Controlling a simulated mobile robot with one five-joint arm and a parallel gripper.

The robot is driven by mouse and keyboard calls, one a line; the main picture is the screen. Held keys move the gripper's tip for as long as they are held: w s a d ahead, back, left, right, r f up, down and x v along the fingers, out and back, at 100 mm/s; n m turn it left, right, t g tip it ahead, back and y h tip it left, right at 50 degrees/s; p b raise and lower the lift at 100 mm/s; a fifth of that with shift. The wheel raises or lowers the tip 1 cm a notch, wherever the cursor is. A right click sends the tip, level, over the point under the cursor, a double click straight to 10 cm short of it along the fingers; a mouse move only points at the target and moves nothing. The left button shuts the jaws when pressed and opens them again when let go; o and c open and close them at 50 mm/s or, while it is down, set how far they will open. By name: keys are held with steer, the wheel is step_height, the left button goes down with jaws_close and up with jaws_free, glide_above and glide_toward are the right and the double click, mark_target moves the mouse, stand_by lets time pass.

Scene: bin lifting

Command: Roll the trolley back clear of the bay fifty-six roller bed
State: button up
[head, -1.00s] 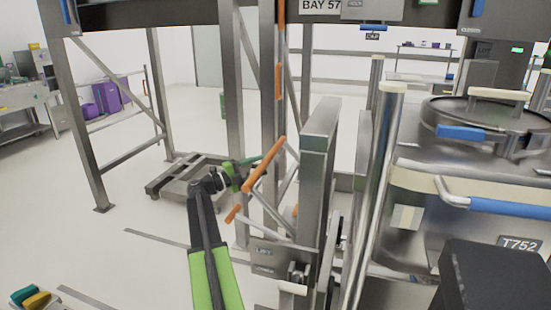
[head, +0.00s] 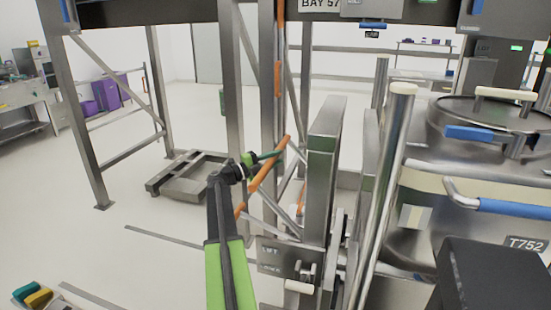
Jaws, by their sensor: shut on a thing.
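The trolley (head: 327,150) stands on the right, with a steel upright, a bright round post and a plate marked LIFT. It carries a steel lidded bin (head: 500,190) labelled T752, with blue handles. A slanted orange bar (head: 264,182) shows at the trolley's left side. My gripper (head: 268,156), black and green, reaches up from the lower middle and is shut on the orange bar near its upper part. The grip itself is small and partly hidden. No roller bed is marked bay fifty-six in view; the sign (head: 320,4) reads BAY 57.
A steel rack post (head: 267,120) stands close to the left of the trolley. A low steel platform (head: 192,180) lies on the floor behind my arm. Open floor (head: 130,210) spreads to the left. A bench (head: 20,110) and purple bins (head: 107,93) are far left.

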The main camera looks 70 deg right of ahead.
steer(key=shift+w+f, duration=0.1)
steer(key=shift+w, duration=0.05)
jaws_close()
steer(key=shift+w+a+f, duration=0.1)
steer(key=shift+w, duration=0.15)
stand_by(0.7)
